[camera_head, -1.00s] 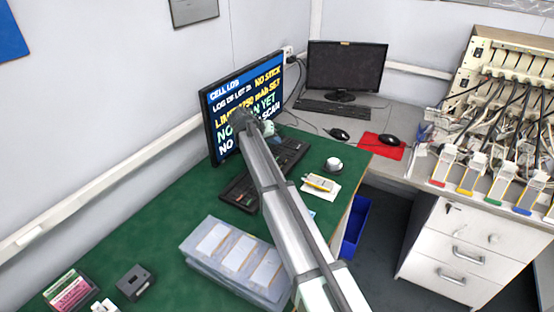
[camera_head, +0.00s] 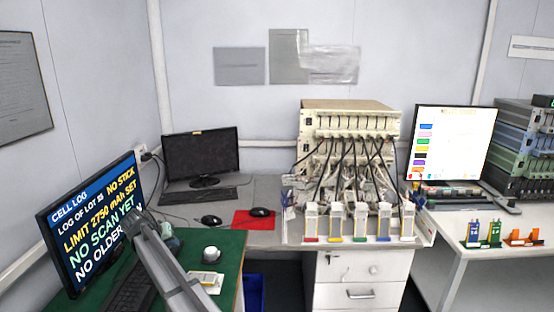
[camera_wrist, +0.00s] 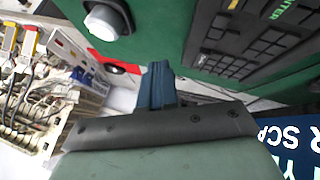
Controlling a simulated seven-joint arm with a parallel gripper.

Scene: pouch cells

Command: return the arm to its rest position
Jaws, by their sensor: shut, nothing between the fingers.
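My arm reaches in from the bottom of the head view, over the green bench, toward the lower right of the lit cell log screen (camera_head: 92,228). My gripper (camera_head: 140,213) is at its far end, small and partly unclear against the screen. In the wrist view my gripper's fingers (camera_wrist: 158,85) are together with nothing between them. They are above the green bench surface (camera_wrist: 160,30), between a white round-topped device (camera_wrist: 105,20) and a black keyboard (camera_wrist: 255,40). A corner of the lit screen (camera_wrist: 290,145) shows at lower right. Any contact cannot be told.
A dark monitor (camera_head: 203,155), mice and red mat (camera_head: 254,219) are on the grey bench behind. A cabled rack (camera_head: 350,125) with several cell holders stands mid-view. A lit monitor (camera_head: 450,143) stands right.

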